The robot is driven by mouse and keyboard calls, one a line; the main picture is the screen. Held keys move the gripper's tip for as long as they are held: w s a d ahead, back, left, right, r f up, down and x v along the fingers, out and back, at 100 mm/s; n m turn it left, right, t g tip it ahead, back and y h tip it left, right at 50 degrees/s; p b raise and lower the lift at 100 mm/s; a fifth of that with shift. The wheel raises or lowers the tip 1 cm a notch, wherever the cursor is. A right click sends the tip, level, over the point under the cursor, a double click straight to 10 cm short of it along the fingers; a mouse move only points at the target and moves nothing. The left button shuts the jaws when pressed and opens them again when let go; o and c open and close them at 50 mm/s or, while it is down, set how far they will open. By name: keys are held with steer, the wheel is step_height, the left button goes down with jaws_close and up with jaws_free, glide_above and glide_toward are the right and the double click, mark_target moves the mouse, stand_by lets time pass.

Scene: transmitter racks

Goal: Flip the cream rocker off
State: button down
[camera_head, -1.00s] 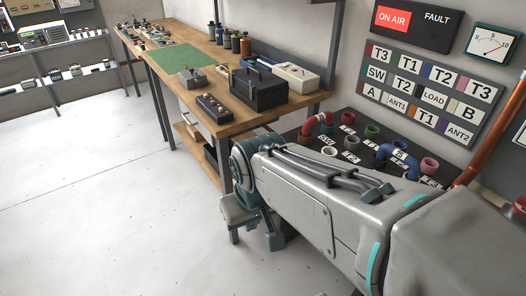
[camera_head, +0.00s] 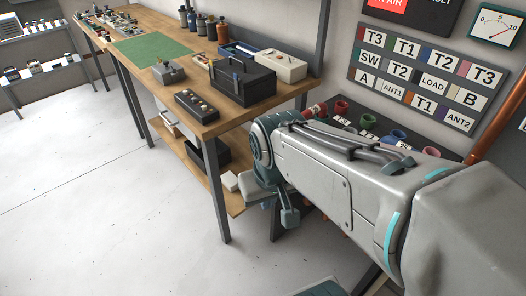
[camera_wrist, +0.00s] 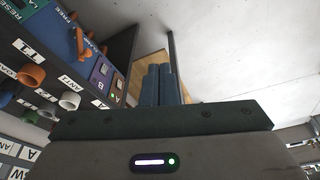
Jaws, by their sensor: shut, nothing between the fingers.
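I cannot pick out a cream rocker in either view. My gripper (camera_wrist: 161,85) is shut, its two dark blue-grey fingers together with nothing between them. In the wrist view the fingers point towards the wooden bench and floor, apart from the dark rack panel (camera_wrist: 62,62) on the left. That panel carries an orange lever (camera_wrist: 80,42), small purple plates (camera_wrist: 102,70) and labels. In the head view my arm reaches out beside the patch panel, and its wrist end hangs beside the bench corner. The fingers are not clear there.
The wooden bench (camera_head: 213,122) holds a black toolbox (camera_head: 243,82), a small switch box (camera_head: 197,105) and a green mat (camera_head: 150,50). Coloured pipe ports (camera_head: 368,121) sit beyond my arm, below a label board (camera_head: 425,82). The floor (camera_head: 90,210) at left is clear.

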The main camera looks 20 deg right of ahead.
steer(key=w+d+f+g+h+b, duration=0.1)
steer(key=w+d+f+h+b, duration=0.25)
steer(key=w+f+b, duration=0.35)
steer(key=w+d+f+g+h+b, duration=0.25)
steer(key=f+h+b, duration=0.2)
steer(key=f, duration=0.45)
steer(key=w+d+f+g+h+b, duration=0.1)
steer(key=w+d+f+h+b, duration=0.25)
steer(key=w+f+b, duration=0.35)
steer(key=w+a+f+n+t+h+b, duration=0.4)
steer(key=w+f+t+h+b, duration=0.2)
steer(key=w+f, duration=0.5)
steer(key=w+t+b, duration=0.1)
steer(key=t+b, duration=0.1)
steer(key=shift+w+a+f+b, duration=0.3)
steer(key=shift+f, duration=0.05)
steer(key=shift+h, duration=0.25)
steer(key=b+x, duration=0.3)
steer(key=x, duration=1.1)
steer(key=shift+w+a+r, duration=0.1)
steer(key=shift+r, duration=0.05)
